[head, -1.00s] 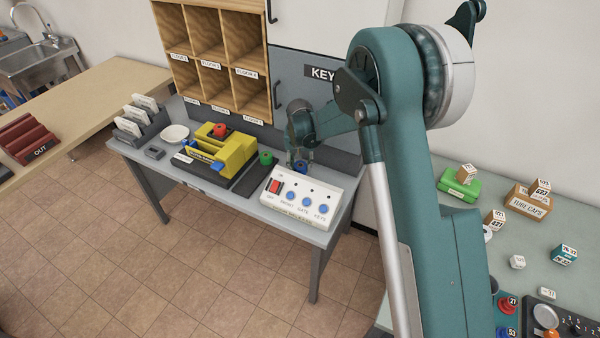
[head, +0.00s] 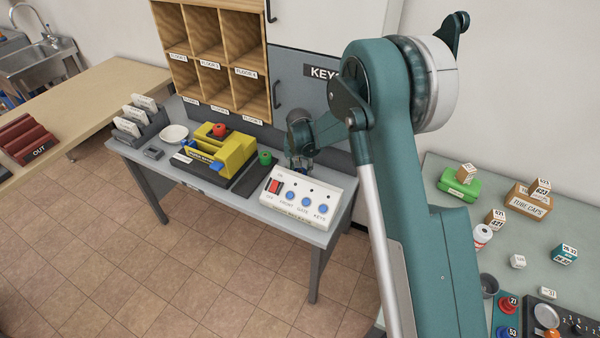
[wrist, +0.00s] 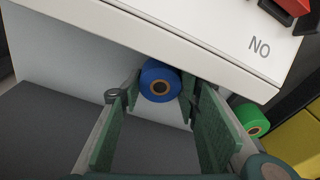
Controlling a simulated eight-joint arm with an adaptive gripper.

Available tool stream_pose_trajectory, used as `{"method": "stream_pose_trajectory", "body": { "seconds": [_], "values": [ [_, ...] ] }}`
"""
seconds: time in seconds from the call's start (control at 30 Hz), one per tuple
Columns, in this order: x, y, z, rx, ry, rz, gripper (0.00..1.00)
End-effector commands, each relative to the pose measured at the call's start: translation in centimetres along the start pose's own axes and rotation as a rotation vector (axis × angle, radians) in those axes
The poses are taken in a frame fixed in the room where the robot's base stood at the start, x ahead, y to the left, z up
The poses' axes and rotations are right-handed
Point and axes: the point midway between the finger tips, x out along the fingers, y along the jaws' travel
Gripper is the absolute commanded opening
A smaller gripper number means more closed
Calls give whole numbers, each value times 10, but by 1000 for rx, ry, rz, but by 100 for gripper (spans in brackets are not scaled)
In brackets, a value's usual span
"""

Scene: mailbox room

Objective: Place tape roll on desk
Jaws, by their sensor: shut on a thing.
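A blue tape roll (wrist: 172,74) with a tan core sits between my fingertips in the wrist view. My gripper (wrist: 158,92) is shut on it. In the head view my gripper (head: 299,165) is low over the back of the grey desk (head: 240,207), just behind the white switch box (head: 304,196). The roll is mostly or wholly hidden behind that box there. I cannot tell whether the roll touches the desk. A green roll (wrist: 250,117) lies to the right of the fingers in the wrist view.
The switch box stands very close in front of the gripper. A yellow machine (head: 222,158) on a dark base, a white bowl (head: 173,134) and a card rack (head: 140,121) stand further left. Wooden pigeonholes (head: 222,63) and a grey key cabinet (head: 300,75) rise behind the desk.

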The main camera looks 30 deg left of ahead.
Motion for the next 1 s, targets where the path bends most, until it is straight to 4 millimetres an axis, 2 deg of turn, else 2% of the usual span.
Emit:
{"method": "stream_pose_trajectory", "body": {
  "seconds": [0.1, 0.13, 0.17, 0.67, 0.87, 1.0],
  "values": [
    [4, 0, 0, 0, 0, 0, 19],
    [3, 0, 0, 0, 0, 0, 36],
    [3, 0, 0, 0, 0, 0, 39],
    [-1, 0, 0, 0, 0, 0, 39],
    [-15, 0, 0, 0, 0, 0, 39],
    [-33, 0, 0, 0, 0, 0, 39]
  ]
}}
